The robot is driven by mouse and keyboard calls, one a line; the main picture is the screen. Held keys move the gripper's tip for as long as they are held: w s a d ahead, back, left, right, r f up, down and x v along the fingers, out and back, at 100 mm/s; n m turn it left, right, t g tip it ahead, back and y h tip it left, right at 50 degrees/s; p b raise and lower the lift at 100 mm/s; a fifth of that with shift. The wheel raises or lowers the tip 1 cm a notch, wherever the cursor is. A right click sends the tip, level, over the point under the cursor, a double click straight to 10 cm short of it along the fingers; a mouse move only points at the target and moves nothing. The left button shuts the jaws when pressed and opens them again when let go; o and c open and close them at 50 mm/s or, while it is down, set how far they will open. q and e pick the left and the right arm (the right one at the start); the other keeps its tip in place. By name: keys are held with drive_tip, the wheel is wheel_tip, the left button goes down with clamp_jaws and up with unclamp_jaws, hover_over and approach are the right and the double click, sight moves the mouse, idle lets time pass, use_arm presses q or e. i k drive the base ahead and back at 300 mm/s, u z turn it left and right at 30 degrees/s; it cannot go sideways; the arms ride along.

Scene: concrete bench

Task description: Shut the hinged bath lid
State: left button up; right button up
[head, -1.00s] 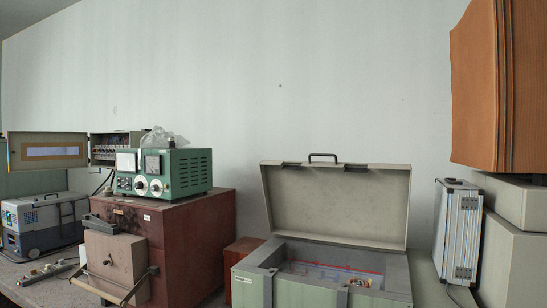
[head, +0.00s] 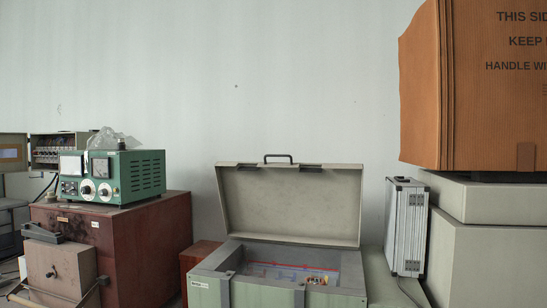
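The hinged lid (head: 290,204) is a grey-beige panel with a dark handle (head: 278,158) on its top edge. It stands open, raised and leaning back slightly at the rear of the pale green bath case (head: 262,293). Inside the case I see a bluish interior with a red line and some small coloured items at its right end. The front lower part of the case is cut off by the picture's bottom edge. Neither of my grippers shows in the head view.
A green meter unit (head: 112,175) sits on a reddish-brown wooden chest (head: 150,240) at left. A silver case (head: 407,228) stands right of the bath. Grey boxes (head: 480,255) with an orange-brown carton (head: 475,90) on top fill the far right. The wall behind is bare.

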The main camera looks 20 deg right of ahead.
sight(316, 203)
drive_tip(key=i, duration=0.9)
